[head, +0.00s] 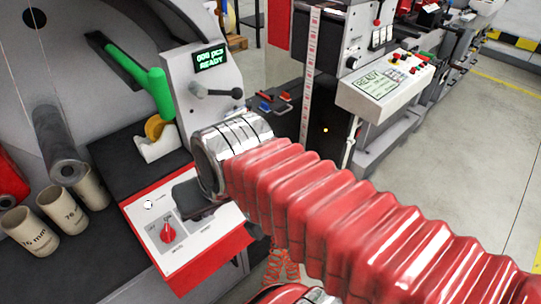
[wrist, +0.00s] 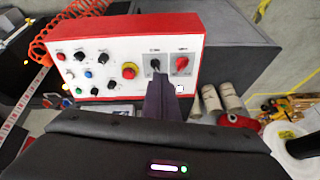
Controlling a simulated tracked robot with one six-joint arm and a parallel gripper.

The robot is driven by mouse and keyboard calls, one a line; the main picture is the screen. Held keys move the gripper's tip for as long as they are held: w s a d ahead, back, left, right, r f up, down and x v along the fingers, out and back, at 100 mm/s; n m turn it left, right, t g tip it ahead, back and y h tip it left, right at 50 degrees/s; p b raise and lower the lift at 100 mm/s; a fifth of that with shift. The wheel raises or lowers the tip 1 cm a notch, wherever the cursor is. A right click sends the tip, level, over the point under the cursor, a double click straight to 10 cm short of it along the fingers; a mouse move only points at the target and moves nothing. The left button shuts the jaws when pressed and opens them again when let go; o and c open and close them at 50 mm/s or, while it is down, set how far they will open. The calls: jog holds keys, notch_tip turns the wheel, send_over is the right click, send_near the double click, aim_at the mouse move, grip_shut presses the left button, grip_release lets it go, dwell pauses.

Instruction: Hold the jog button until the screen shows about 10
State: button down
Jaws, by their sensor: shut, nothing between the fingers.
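The red-edged white control panel (wrist: 105,45) shows in the wrist view with several buttons and knobs. A white round button (wrist: 179,89) sits at its lower right edge, below a red rotary knob (wrist: 182,63). It also shows in the head view as a white button (head: 148,204); its label is too small to read. My gripper (wrist: 160,84) is shut and empty, its dark fingers in front of the panel, left of the white button. Contact with the panel cannot be told. A small dark screen (head: 210,59) shows green text: pcs READY, with a count that looks like 000.
A green lever (head: 153,90) and black handle (head: 216,93) stick out near my arm. Cardboard cores (head: 30,231) and a yellow tape roll (head: 155,127) stand left of and behind the panel.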

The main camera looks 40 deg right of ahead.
jog(key=w+d+f+m+t+y, duration=0.15)
jog(key=w+d+m, duration=0.35)
jog(key=m, duration=0.6)
jog(key=w+d+f+m+y, duration=0.2)
jog(key=w+d+m+y, duration=0.3)
jog(key=m, duration=0.6)
jog(key=w+d+f+m+t+h, duration=0.1)
jog(key=d+m+t+h, duration=0.1)
jog(key=d+m, duration=0.8)
jog(key=w+d+f+m+t+h, duration=0.2)
jog(key=d+m+t+h, duration=0.1)
jog(key=d+m, duration=0.6)
jog(key=d, duration=0.2)
jog(key=shift+d+m+h, duration=0.35)
jog(key=shift+d+m, duration=0.05)
jog(key=shift+f, duration=0.2)
jog(key=shift+w+f, duration=0.4)
jog(key=shift+f, duration=0.95)
jog(key=shift+w+f, duration=0.4)
jog(key=shift+f, duration=1)
jog(key=shift+w+f, duration=0.4)
jog(key=shift+f, duration=0.95)
